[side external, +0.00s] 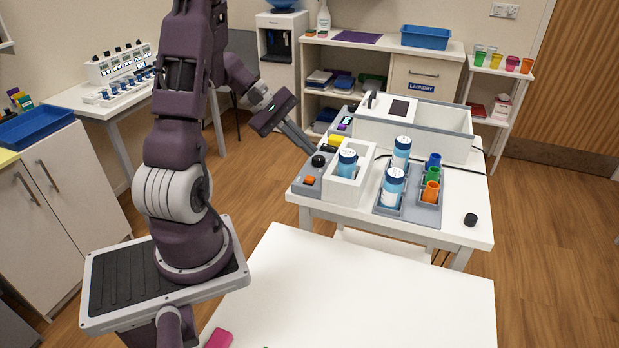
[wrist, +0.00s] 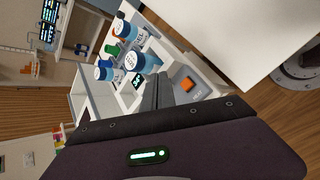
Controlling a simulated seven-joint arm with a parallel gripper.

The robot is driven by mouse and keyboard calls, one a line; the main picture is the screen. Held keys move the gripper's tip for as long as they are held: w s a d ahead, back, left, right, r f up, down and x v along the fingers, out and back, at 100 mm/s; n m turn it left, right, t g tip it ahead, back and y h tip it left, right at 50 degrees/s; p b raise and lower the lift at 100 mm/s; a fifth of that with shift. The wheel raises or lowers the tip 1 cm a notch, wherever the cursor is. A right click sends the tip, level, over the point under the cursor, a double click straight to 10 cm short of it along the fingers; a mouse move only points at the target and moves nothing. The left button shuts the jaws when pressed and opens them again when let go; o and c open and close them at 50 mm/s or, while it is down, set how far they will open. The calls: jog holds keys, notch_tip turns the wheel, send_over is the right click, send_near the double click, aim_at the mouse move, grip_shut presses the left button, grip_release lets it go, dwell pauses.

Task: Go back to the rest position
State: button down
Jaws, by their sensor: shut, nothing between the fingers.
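My gripper (side external: 312,150) has its fingers together and empty, just above the left side of the white table (side external: 462,230). The fingertips are close to a black knob (side external: 318,160) on a grey control box with an orange button (side external: 309,180); I cannot tell if they touch it. In the wrist view my gripper (wrist: 158,82) points at the equipment, and the orange button (wrist: 187,85) is right of the fingers.
Blue, green and orange cups (side external: 431,191) stand right of the bottles. A white open box (side external: 455,150) stands behind them. A loose black cap (side external: 470,219) lies near the table's right edge.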

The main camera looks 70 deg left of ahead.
dwell(0.4)
jog(key=s+d+r+m+g, duration=0.2)
jog(key=d+r+m, duration=0.3)
jog(key=d, duration=0.5)
jog(key=s+d+r+m+g, duration=0.2)
jog(key=d+r+m, duration=0.4)
jog(key=d, duration=0.3)
jog(key=s+d+r+m+t+y, duration=0.2)
jog(key=s+d+r+m+y, duration=0.1)
jog(key=s+m, duration=0.5)
jog(key=s+d+y, duration=0.1)
jog(key=y, duration=0.1)
jog(key=shift+s+y, duration=0.3)
jog(key=shift+y, duration=0.1)
